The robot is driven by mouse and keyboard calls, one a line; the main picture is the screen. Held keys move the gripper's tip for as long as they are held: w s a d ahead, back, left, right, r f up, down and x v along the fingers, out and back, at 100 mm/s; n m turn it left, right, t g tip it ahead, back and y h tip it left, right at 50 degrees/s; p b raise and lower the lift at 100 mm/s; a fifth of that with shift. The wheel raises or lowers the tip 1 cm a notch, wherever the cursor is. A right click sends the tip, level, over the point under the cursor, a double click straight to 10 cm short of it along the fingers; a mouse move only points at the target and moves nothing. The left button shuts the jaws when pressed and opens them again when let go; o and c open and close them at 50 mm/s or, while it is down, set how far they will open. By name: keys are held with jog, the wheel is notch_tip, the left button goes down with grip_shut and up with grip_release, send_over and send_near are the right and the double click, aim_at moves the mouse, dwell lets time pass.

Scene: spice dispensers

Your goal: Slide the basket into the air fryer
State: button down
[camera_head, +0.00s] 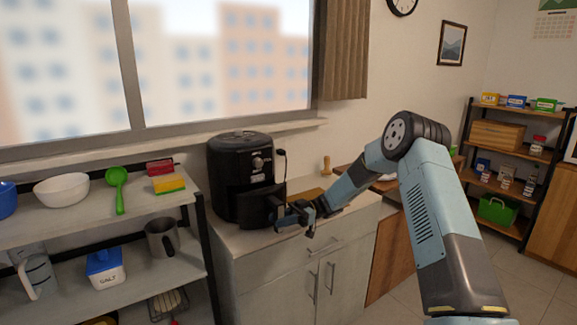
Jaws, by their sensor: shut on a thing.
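The black air fryer (237,160) stands upright on the pale cabinet top, under the window. Its control panel with a dial faces right and toward me. The basket (250,207) shows as the dark lower front of the fryer. How far it sits in or out is too small and dark to tell. My gripper (279,214) is at the basket's front, shut on the basket's handle, which is mostly hidden by the fingers. My arm reaches in from the right.
The cabinet top (243,241) is clear in front of the fryer. A wooden board (306,196) lies behind my wrist.

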jog(key=shift+s+d+r, duration=0.25)
jog(key=shift+s+d, duration=0.25)
jog(key=shift+s, duration=0.25)
jog(key=shift+s+d+r, duration=0.2)
jog(key=shift+s+d, duration=0.3)
jog(key=shift+s, duration=0.25)
